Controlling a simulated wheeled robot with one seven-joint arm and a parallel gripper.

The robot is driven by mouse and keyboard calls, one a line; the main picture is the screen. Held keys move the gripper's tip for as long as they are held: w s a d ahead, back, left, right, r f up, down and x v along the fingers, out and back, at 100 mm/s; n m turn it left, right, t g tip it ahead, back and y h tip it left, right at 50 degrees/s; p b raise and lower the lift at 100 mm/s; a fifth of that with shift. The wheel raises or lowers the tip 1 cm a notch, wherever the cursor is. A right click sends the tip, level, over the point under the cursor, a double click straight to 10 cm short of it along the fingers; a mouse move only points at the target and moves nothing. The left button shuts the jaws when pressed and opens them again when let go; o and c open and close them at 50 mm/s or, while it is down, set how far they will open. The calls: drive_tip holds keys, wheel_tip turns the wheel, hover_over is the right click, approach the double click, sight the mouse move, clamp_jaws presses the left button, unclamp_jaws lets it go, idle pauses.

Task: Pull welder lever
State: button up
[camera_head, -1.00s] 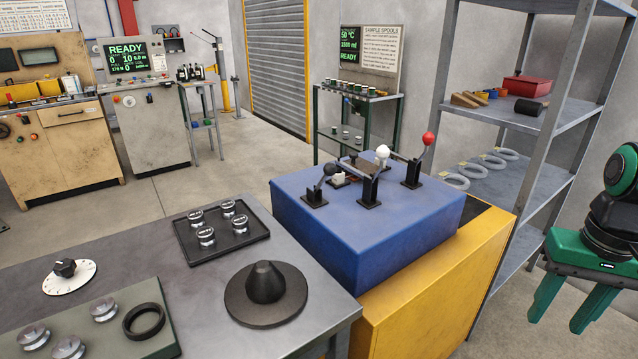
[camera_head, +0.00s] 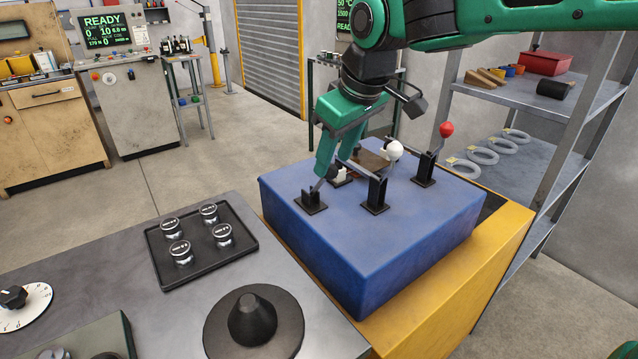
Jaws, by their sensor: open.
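A blue machine box (camera_head: 400,245) carries three levers on black brackets. The left lever (camera_head: 311,202) shows its bracket; its black knob is hidden behind my gripper. The middle lever has a white knob (camera_head: 394,150) and the right one has a red knob (camera_head: 446,129), tilted up to the right. My gripper (camera_head: 325,168) is open, pointing down at the left lever, its fingers just over the bracket and around or in front of the handle; I cannot tell which. No label shows which lever is the welder's.
A yellow cabinet (camera_head: 450,290) stands under the blue box. A grey shelf (camera_head: 535,107) with rings stands at the right. Open floor (camera_head: 190,165) lies at the left.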

sight(320, 184)
drive_tip(key=x, duration=1)
drive_tip(key=shift+a+f, duration=0.1)
drive_tip(key=shift+f, duration=0.1)
clamp_jaws()
